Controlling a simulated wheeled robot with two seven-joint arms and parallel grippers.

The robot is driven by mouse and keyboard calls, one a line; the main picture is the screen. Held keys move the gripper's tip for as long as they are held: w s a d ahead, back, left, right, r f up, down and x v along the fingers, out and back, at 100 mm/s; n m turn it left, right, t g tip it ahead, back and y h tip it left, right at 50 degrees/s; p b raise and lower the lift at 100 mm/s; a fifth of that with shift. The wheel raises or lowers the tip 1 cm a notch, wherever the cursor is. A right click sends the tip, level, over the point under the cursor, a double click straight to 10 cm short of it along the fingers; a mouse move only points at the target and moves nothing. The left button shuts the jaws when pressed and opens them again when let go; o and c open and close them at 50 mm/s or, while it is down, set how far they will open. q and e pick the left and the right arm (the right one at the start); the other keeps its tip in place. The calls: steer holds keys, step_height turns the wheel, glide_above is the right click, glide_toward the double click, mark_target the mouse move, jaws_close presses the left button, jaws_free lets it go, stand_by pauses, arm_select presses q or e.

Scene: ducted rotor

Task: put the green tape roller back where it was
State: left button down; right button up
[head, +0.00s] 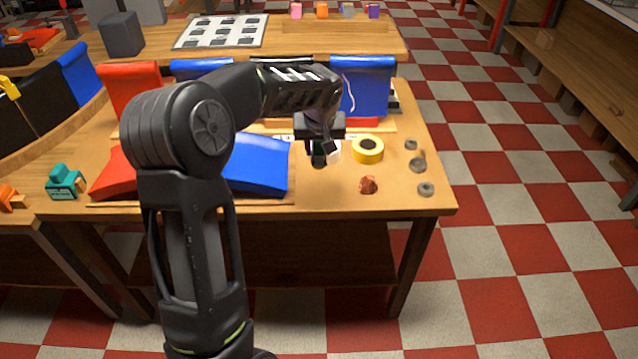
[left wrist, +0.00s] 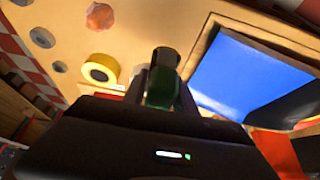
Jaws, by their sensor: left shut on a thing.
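My left gripper (head: 321,158) is over the right part of the wooden table, just left of a yellow tape roll. It is shut on the green tape roller (left wrist: 162,88), which shows as a dark green piece between the fingers in the left wrist view. In the head view the fingers and arm mostly hide the roller. I cannot tell whether it touches the table. My right gripper is in neither view.
The yellow tape roll (head: 367,149) and a white piece (head: 333,151) are close to the gripper. A reddish-brown lump (head: 367,184) and grey rings (head: 425,189) lie to the right. A blue curved panel (head: 258,164) lies left. Table space in front of the gripper is clear.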

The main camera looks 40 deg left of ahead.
mark_target(319, 163)
arm_select(q)
step_height(319, 163, down, 5)
steer(key=shift+f, duration=0.1)
steer(key=shift+f, duration=1.85)
steer(key=shift+f, duration=0.1)
steer(key=shift+f, duration=0.1)
steer(key=c, duration=1)
jaws_free()
